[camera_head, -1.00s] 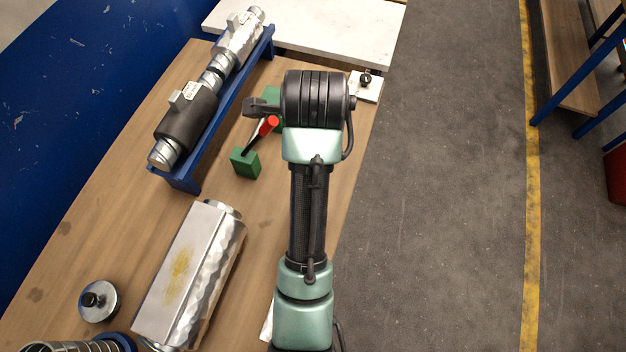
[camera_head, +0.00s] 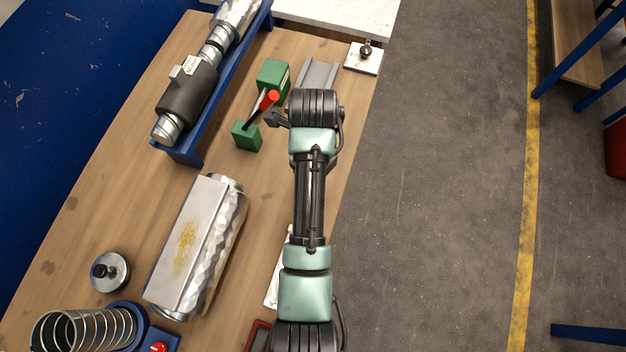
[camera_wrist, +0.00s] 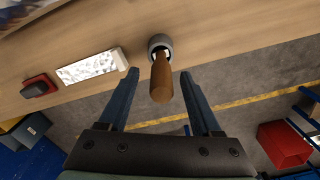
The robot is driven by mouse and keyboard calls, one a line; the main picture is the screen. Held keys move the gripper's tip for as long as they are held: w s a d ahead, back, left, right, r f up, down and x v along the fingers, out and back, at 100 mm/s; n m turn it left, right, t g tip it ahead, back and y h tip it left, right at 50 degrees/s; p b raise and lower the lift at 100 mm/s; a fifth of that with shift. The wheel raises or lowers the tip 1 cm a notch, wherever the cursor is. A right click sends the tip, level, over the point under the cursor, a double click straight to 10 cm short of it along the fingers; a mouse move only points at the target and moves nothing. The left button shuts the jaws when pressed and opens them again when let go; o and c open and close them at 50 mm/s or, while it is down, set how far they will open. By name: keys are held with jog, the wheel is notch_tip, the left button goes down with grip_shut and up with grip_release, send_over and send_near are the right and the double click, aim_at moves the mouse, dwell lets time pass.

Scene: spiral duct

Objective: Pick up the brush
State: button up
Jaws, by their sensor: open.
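A brown wooden handle (camera_wrist: 161,80), which I take to be the brush, sticks out of a round grey holder (camera_wrist: 159,42) near the table edge in the wrist view. Its other end is hidden in the holder. I cannot make it out in the head view, where my arm covers part of the table edge. My gripper (camera_wrist: 159,76) is open and empty. In the wrist view its two fingers appear on either side of the handle, apart from it; the depth between them is hard to tell.
A white speckled piece (camera_wrist: 90,66) and a red-black item (camera_wrist: 39,87) lie left of the holder. The head view shows a metal box (camera_head: 190,245), green blocks (camera_head: 247,135) with a red-ended tool (camera_head: 272,97), and a blue duct rack (camera_head: 188,153).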

jog(key=shift+w+f+p, duration=0.1)
jog(key=shift+f+p, duration=0.8)
jog(key=shift+f, duration=1.7)
jog(key=shift+c, duration=0.2)
grip_shut()
